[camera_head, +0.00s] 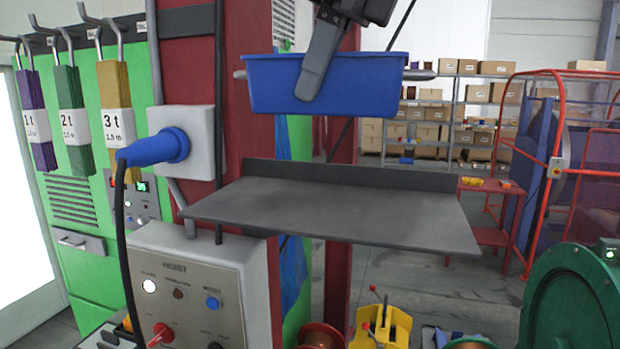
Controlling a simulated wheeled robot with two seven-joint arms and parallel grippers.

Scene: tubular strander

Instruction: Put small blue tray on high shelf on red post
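The small blue tray (370,84) is roughly level in the air, in front of the red post (190,75). My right gripper (316,80) comes down from the top. One finger lies across the outside of the tray's front wall; the other is hidden behind that wall. The gripper looks shut on this wall. Grey ends (420,75) stick out on both sides of the tray; I cannot tell whether they are handles or a shelf edge behind it. A dark grey shelf (340,212) lies below the tray, apart from it, and looks empty. My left gripper is not in view.
A blue plug (155,148) with a black cable juts out at the left, above the hoist control box (190,290). Coloured slings (115,95) hang on hooks at upper left. A red cage (570,150) and green machine (575,300) stand at right.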

